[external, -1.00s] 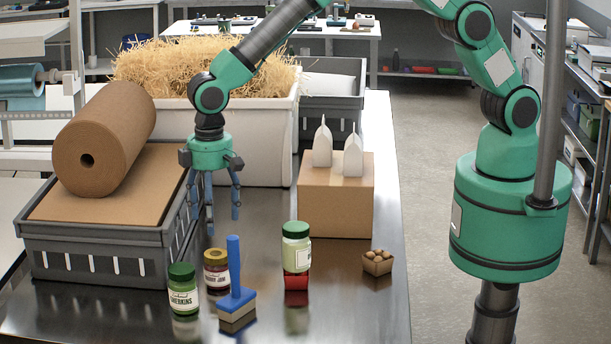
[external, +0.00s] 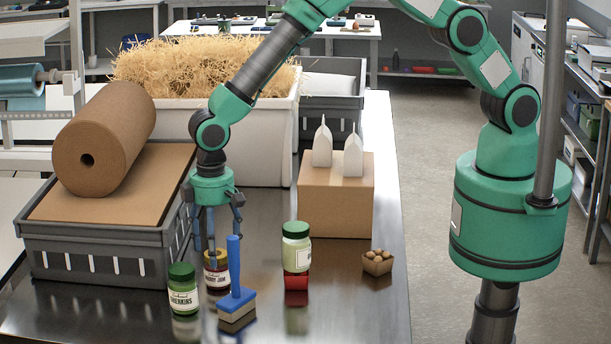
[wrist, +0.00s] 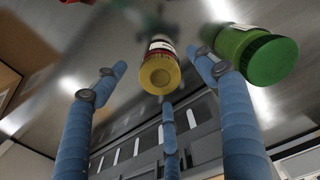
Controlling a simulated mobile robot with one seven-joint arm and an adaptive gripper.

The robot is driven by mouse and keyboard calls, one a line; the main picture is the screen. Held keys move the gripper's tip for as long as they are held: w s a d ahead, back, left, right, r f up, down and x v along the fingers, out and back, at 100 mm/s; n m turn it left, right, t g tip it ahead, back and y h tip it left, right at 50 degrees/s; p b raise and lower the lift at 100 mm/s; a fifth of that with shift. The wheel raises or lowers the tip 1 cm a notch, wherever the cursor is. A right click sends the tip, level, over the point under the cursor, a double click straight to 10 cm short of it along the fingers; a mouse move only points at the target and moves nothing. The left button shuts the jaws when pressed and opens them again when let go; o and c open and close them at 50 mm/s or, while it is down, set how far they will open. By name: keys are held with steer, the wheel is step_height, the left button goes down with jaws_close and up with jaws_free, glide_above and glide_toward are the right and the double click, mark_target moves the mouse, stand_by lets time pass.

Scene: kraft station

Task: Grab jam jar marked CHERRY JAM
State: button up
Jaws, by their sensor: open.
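The cherry jam jar (external: 217,280) stands upright on the metal table, with dark contents, a pale label reading "RRY JAM" and a yellow lid. In the wrist view, the jar's yellow lid (wrist: 160,75) faces the camera, between my blue fingers. My gripper (external: 213,243) is open, pointing down just above and around the jar's lid. Its three fingers are spread, and it holds nothing. In the wrist view, my gripper (wrist: 160,72) has fingers left, right and below the lid, with visible gaps. Contact cannot be made out. The blue brush partly hides the jar's lower right.
A green-lidded gherkins jar (external: 184,290) stands close left of the jam; its lid (wrist: 270,60) shows at right in the wrist view. A blue-handled brush (external: 236,290) stands close right. Another green-lidded jar (external: 296,248), a carton (external: 335,205) and a grey crate (external: 95,255) stand around.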

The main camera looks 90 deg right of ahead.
steer(key=shift+f, duration=0.2)
steer(key=shift+f+p, duration=0.3)
steer(key=shift+f, duration=2.25)
steer(key=c, duration=1.6)
steer(key=shift+o, duration=0.2)
steer(key=shift+r, duration=0.2)
steer(key=shift+r+b, duration=0.35)
steer(key=shift+r, duration=4.5)
